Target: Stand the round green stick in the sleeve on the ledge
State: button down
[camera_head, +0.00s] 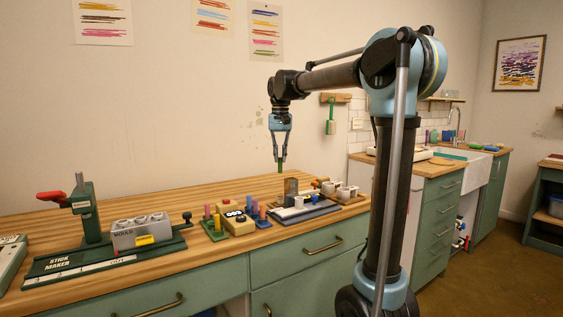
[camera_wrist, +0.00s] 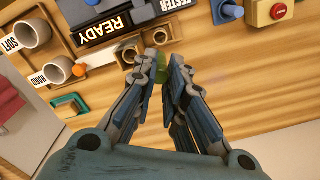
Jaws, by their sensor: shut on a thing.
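My gripper (camera_head: 280,158) is above the wooden worktop, pointing down, with its fingers shut on the green stick (camera_head: 280,168). The stick hangs roughly upright, its lower end seeming clear of the tabletop. In the wrist view the green stick (camera_wrist: 162,61) shows as a small patch between the fingertips, mostly hidden by them. I cannot tell for certain which opening is the sleeve.
A dark tester (camera_head: 305,211) stands at the table's front edge, with pale cups (camera_head: 343,193) to its right. Colored sticks (camera_head: 255,208) stand in blocks to its left. The stick maker (camera_head: 90,262) is at the far left. The tabletop behind is bare.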

aim_at(281, 163)
jog(key=shift+f, duration=5.65)
jog(key=c, duration=1.6)
grip_release()
jog(key=shift+o, duration=0.2)
jog(key=shift+w+r, duration=0.1)
jog(key=shift+r, duration=3.85)
